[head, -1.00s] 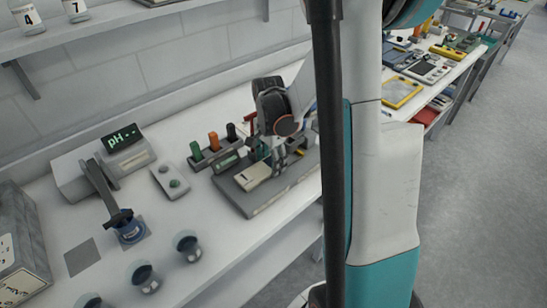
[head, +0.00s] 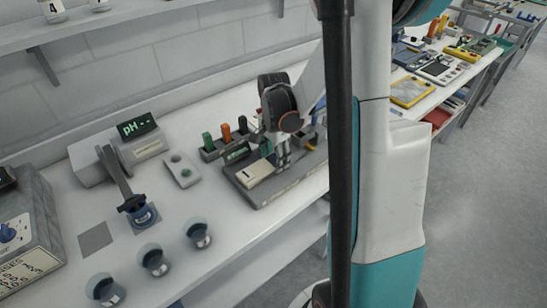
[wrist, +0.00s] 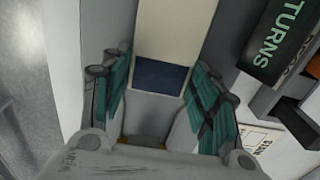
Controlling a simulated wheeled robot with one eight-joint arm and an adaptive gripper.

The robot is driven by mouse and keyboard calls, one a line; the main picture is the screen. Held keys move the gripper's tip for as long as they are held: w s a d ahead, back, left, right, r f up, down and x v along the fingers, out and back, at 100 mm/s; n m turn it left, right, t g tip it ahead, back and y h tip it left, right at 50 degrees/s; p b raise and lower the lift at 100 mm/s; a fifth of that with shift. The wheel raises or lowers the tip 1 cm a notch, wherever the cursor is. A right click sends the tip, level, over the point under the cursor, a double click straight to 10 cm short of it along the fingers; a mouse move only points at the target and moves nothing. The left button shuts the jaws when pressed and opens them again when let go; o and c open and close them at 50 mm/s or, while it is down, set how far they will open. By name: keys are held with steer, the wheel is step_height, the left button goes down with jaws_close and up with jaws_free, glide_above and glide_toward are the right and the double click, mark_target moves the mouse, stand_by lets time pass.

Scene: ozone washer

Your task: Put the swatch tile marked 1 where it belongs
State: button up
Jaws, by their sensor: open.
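My gripper (head: 282,160) is low over a dark grey board (head: 261,202) on the white bench. In the wrist view its teal-padded fingers (wrist: 160,100) are spread apart. A cream panel with a dark blue block (wrist: 161,75) shows between them, apart from both pads. I cannot tell whether it is a swatch tile, and no number shows on it. In the head view a cream plate (head: 256,174) lies on the board left of my gripper. A small rack (head: 212,155) with green, orange and dark upright pieces stands behind the board. No mark 1 is readable.
In the wrist view a dark sign reading "TURNS" (wrist: 281,40) is at the right, its start cut off. A shelf (head: 110,22) runs above.

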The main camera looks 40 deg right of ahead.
steer(key=shift+w+d+r, duration=0.15)
steer(key=shift+w+d, duration=0.05)
steer(key=shift+w, duration=0.1)
step_height(320, 180, up, 11)
steer(key=shift+s+a+r, duration=0.1)
steer(key=shift+s+a, duration=0.05)
steer(key=shift+o, duration=0.3)
steer(key=shift+r, duration=0.4)
steer(key=shift+o, duration=0.2)
steer(key=shift+s, duration=0.1)
